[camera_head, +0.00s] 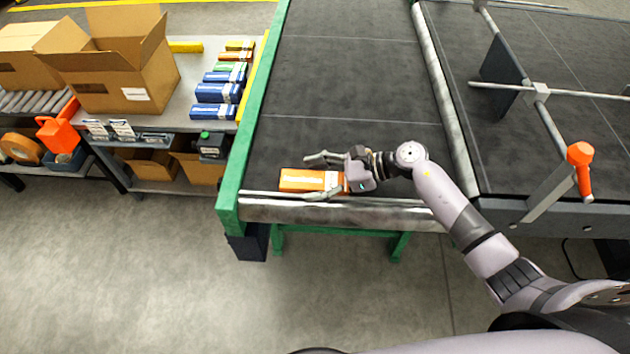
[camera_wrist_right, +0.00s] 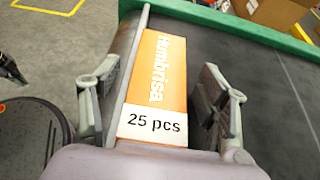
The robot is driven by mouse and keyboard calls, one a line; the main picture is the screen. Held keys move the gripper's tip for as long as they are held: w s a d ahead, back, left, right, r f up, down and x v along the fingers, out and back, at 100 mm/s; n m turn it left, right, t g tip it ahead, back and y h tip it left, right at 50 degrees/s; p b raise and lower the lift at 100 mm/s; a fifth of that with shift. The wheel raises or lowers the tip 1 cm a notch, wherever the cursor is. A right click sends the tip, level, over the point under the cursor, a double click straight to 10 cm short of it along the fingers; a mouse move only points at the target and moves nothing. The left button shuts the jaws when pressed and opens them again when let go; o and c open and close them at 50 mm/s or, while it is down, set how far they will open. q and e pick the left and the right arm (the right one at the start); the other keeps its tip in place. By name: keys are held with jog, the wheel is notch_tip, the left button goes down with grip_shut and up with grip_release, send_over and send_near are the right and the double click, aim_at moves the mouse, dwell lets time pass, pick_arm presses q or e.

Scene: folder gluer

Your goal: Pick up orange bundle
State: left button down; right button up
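The orange bundle (camera_head: 308,180) lies on the near end of the dark conveyor belt (camera_head: 345,95), close to the front roller. In the right wrist view the bundle (camera_wrist_right: 160,75) shows an orange top with white lettering and a white "25 pcs" label. My right gripper (camera_head: 325,176) is open around it, one finger on each long side. In the right wrist view the right gripper (camera_wrist_right: 160,105) shows a gap between its right finger and the bundle; the left finger is close to the roller side. My left gripper is not seen in the head view.
A green frame edge (camera_head: 257,95) borders the belt on the left. Beyond it, a grey table (camera_head: 190,100) holds several blue, green and orange bundles and an open cardboard box (camera_head: 115,65). A machine with metal rods and an orange handle (camera_head: 581,165) stands at right.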

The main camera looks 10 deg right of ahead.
jog(key=c, duration=1.3)
